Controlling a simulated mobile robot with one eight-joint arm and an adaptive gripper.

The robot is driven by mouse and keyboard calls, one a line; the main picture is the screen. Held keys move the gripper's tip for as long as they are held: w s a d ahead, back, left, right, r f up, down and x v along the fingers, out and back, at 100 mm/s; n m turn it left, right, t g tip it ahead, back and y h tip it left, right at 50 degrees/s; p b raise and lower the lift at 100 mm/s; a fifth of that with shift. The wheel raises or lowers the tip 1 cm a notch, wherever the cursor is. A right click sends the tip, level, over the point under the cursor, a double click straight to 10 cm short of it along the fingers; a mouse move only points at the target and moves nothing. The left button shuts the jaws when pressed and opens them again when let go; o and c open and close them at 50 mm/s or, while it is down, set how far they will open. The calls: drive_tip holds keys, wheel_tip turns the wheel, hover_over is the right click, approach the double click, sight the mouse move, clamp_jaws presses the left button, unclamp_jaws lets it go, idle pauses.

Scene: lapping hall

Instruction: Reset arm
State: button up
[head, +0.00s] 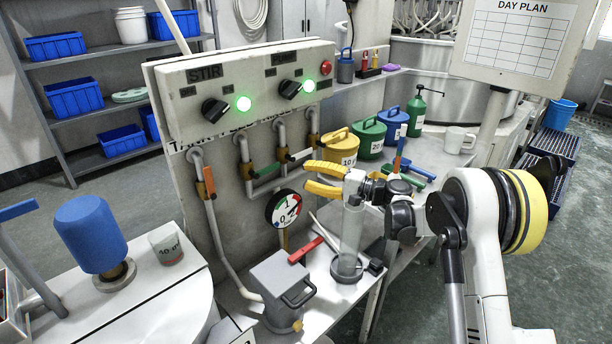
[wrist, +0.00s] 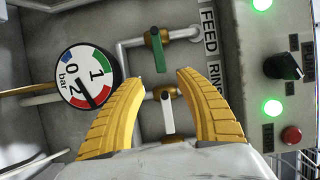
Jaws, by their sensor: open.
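My gripper (head: 308,177) is in front of the pipework of the control panel, with its two yellow fingers pointing left towards it. It is open and nothing is between the fingers. In the wrist view my gripper (wrist: 161,78) shows its fingers spread on either side of a white valve handle (wrist: 167,112). A green valve handle (wrist: 157,52) lies beyond the fingertips. I cannot tell whether the fingers touch anything. The white handle (head: 300,155) and the green handle (head: 267,170) also show in the head view.
A pressure gauge (head: 284,208) is below the pipes. A clear cylinder (head: 351,238) stands under my gripper, near a grey lidded box (head: 284,284). Yellow (head: 341,147), green (head: 371,139) and blue (head: 394,124) cans stand on the bench behind. The panel (head: 250,85) has two green lights.

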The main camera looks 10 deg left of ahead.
drive_tip(key=s+d+r+n+h, duration=0.1)
drive_tip(key=s+d+r+h, duration=0.3)
drive_tip(key=s, duration=0.4)
drive_tip(key=s+d+r+h, duration=0.4)
drive_tip(key=s+d, duration=0.1)
drive_tip(key=s, duration=0.3)
drive_tip(key=s+d+f+n+h, duration=0.1)
drive_tip(key=s+d+h, duration=0.3)
drive_tip(key=s+d, duration=0.4)
drive_tip(key=s+d+f+n+t+h, duration=0.1)
drive_tip(key=s+d+f+h, duration=0.3)
drive_tip(key=s+d, duration=0.5)
drive_tip(key=s+h, duration=0.1)
drive_tip(key=s, duration=0.6)
drive_tip(key=shift+s+d+f+t, duration=0.2)
drive_tip(key=shift+s+f+t, duration=0.05)
drive_tip(key=shift+t, duration=0.05)
